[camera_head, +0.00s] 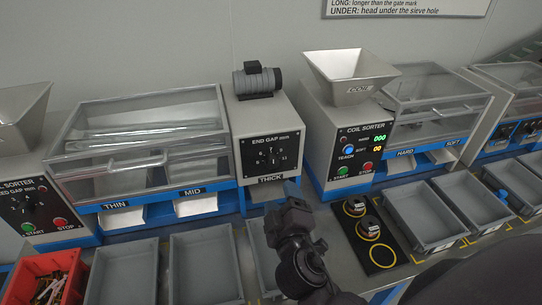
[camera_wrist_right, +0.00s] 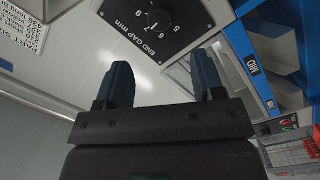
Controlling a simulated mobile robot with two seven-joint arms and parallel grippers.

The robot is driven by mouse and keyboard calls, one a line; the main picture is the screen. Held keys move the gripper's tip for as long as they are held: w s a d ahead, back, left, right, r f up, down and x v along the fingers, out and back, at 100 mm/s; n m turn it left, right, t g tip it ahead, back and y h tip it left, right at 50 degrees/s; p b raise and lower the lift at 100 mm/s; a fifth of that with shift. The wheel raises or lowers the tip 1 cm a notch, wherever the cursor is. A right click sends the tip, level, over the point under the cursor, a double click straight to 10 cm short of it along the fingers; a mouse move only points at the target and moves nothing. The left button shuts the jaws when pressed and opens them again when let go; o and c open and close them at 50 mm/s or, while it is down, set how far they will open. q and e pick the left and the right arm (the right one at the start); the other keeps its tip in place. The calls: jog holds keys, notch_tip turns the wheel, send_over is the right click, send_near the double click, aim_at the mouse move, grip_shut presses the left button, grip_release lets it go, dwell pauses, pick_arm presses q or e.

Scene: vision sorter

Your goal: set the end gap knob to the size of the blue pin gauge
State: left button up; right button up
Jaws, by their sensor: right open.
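The end gap knob (camera_head: 270,156) is a black dial on the dark "END GAP mm" panel, on the grey housing above the THICK chute. In the right wrist view the knob (camera_wrist_right: 158,17) is at the top edge, with several numbers around it; its setting is unclear. My right gripper (camera_head: 291,190) is in front of and below this panel. In the right wrist view the gripper (camera_wrist_right: 163,78) has its two blue fingers apart, with nothing between them, and is clear of the knob. I cannot make out a blue pin gauge for certain. My left gripper is out of view.
A red bin (camera_head: 47,272) holds mixed small parts. Grey trays (camera_head: 205,265) line the front. A black plate (camera_head: 381,256) carries two dark round pieces. A small blue object (camera_head: 501,196) lies at the right trays.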

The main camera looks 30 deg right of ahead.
aim_at(273, 165)
jog(key=p+x, duration=0.1)
jog(key=x, duration=0.9)
jog(key=shift+w+d, duration=0.15)
jog(key=shift+w, duration=0.05)
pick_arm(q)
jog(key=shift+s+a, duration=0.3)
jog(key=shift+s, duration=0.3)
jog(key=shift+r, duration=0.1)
pick_arm(e)
jog(key=shift+c, duration=0.5)
jog(key=c, duration=0.8)
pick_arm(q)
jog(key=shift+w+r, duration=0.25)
